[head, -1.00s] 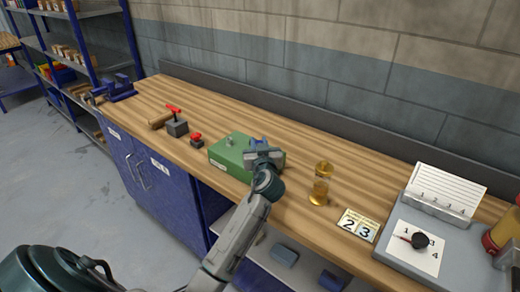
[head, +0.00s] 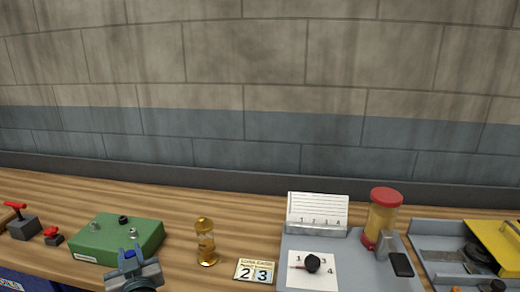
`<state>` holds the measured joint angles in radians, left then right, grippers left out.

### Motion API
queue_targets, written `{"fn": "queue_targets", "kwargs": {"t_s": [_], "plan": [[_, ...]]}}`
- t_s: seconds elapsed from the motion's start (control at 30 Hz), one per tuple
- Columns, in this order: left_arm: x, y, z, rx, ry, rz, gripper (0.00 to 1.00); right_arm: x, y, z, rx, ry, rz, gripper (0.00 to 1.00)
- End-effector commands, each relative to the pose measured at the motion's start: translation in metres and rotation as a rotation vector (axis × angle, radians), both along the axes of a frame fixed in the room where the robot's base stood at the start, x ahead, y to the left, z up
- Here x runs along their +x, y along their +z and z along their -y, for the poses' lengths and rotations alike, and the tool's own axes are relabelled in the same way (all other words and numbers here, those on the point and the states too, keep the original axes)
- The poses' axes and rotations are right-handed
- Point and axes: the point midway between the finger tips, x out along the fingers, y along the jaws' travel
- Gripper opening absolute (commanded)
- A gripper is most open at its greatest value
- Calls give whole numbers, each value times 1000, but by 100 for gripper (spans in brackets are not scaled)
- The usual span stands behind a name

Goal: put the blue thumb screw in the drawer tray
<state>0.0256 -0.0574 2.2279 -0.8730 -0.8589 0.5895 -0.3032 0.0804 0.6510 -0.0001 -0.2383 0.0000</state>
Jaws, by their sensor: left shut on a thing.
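My left gripper (head: 131,262) is at the bottom left of the head view, in front of the green box (head: 90,240). It is shut on the blue thumb screw (head: 130,253), of which only a small blue part shows between the fingers. The box has a silver knob and a small dark round fitting on its top. A grey tray (head: 432,268) with parts in it lies at the far right; I cannot tell whether it is the drawer tray. My right gripper is not in view.
A grey board (head: 350,272) with a dial and a red-capped yellow cylinder (head: 381,218) follow. Red-handled items (head: 22,222) are at left. A wall closes the back.

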Motion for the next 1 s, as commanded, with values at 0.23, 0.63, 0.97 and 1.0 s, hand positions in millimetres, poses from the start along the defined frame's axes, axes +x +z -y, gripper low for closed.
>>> {"fn": "queue_targets", "kwargs": {"t_s": [0.23,0.63,0.97,1.0], "plan": [[-14,-65,67,-9,-341,-6,0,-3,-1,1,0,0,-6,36],[-62,-98,125,-7,-593,-1,0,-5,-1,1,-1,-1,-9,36],[-90,-104,134,-2,-619,-1,0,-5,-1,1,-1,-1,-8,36],[-91,-104,134,-2,-619,-1,0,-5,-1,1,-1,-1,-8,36]]}}
